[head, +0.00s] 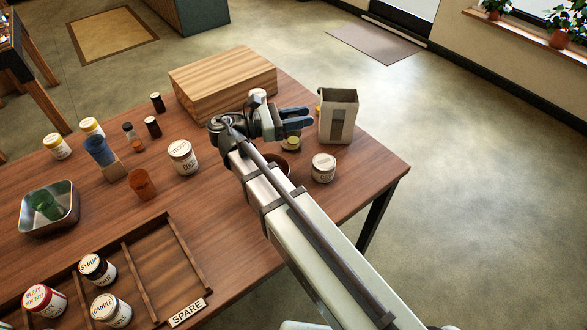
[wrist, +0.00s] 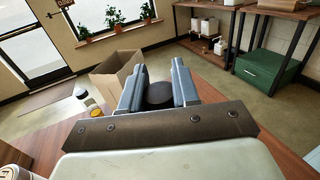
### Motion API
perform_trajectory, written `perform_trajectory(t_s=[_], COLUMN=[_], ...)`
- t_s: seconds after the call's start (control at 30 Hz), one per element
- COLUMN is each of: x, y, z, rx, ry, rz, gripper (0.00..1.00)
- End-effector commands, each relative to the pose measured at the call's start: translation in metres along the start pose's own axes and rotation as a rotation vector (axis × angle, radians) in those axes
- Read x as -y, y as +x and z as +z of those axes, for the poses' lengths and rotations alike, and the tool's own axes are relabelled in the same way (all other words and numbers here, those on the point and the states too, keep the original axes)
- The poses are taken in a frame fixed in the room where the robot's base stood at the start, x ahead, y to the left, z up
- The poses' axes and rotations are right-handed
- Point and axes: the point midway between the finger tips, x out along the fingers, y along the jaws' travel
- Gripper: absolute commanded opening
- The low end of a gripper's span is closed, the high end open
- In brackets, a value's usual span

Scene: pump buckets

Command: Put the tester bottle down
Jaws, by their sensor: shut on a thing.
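My gripper (head: 298,117) is over the right part of the wooden table, beside the open carton. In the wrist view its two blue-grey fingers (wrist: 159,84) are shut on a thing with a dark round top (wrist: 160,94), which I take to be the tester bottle. Its lower part is hidden behind the fingers and mount. In the head view my gripper hides the held bottle, so I cannot tell whether its base touches the table.
The open carton (head: 338,118) stands right of my gripper, the wooden box (head: 222,82) behind. A white-lidded jar (head: 324,167) is near the right edge. Several jars and small dark-capped bottles stand left. A divided tray (head: 190,250) marked SPARE lies in front, a metal bin (head: 66,214) left.

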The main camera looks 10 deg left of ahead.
Motion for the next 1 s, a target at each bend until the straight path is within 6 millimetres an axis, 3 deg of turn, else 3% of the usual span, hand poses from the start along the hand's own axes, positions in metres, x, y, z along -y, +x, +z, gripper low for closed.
perform_trajectory(t_s=[0.17,0.43,0.73,1.0], x=[0.000,0.000,0.000,0.000], y=[0.000,0.000,0.000,0.000], z=[-0.007,-0.040,-0.059,-0.091], rx=[0.000,0.001,0.001,0.001], ry=[-0.001,-0.002,-0.002,-0.001], rz=[0.000,0.000,0.000,0.000], gripper=[0.00,0.00,0.00,0.00])
